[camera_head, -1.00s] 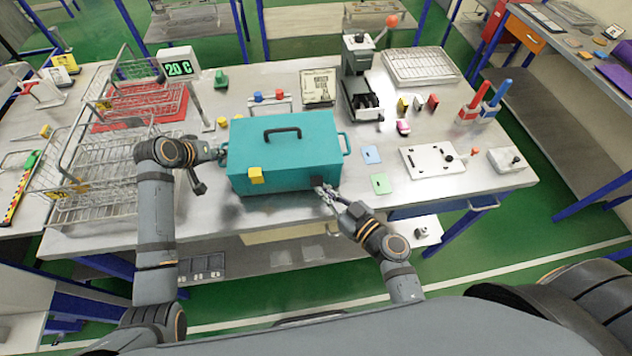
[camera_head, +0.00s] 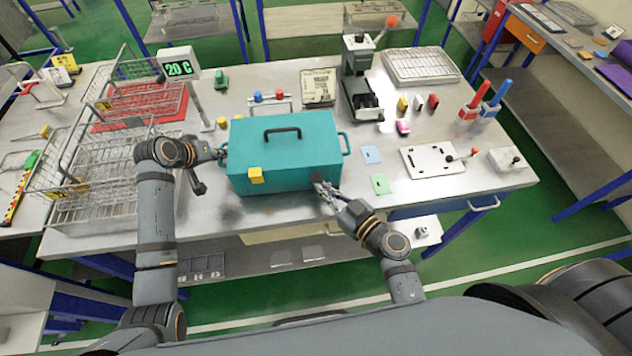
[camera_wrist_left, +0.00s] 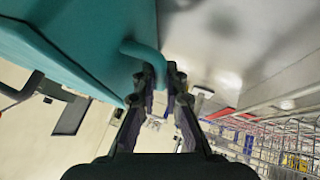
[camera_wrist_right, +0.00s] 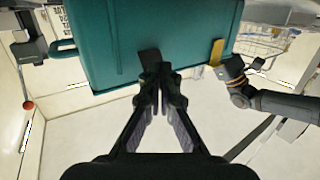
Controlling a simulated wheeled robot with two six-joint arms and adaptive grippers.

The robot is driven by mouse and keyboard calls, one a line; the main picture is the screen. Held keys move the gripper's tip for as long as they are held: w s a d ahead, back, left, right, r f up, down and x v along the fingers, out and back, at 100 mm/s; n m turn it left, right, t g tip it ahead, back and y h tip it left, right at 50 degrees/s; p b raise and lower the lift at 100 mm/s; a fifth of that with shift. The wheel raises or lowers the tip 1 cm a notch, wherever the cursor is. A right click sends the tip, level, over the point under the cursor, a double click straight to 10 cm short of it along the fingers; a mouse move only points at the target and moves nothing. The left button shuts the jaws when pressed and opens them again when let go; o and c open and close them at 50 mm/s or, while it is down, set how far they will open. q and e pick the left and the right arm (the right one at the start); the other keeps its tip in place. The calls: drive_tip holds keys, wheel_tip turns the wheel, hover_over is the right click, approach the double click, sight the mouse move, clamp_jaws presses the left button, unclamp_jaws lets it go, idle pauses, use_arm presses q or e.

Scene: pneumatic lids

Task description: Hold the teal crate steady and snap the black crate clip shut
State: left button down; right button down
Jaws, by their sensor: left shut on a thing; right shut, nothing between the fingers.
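The teal crate (camera_head: 285,155) stands upright on the metal bench with its lid down and a black handle (camera_head: 282,132) on top. On its front are a yellow clip (camera_head: 256,174) at left and the black crate clip (camera_head: 317,179) at right. My left gripper (camera_head: 221,154) is shut on the crate's left side handle, a teal loop (camera_wrist_left: 146,52) in the left wrist view. My right gripper (camera_head: 322,187) is shut and empty, its tips at the lower edge of the black clip (camera_wrist_right: 150,56). Whether they touch it, and whether the clip is fully flat, I cannot tell.
Wire baskets (camera_head: 95,180) stand close to my left arm. Blue (camera_head: 371,154) and green (camera_head: 380,183) cards and a white plate (camera_head: 432,160) lie right of the crate. A press with a red-knobbed lever (camera_head: 360,80) stands behind. The bench's front edge is just below the crate.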

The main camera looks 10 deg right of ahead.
drive_tip(key=shift+w+r, duration=0.55)
drive_tip(key=shift+w, duration=0.1)
idle(0.8)
drive_tip(key=shift+s+a, duration=0.1)
drive_tip(key=shift+s, duration=2.45)
drive_tip(key=v, duration=1.2)
use_arm(q)
drive_tip(key=c, duration=1.3)
unclamp_jaws()
drive_tip(key=shift+c, duration=0.2)
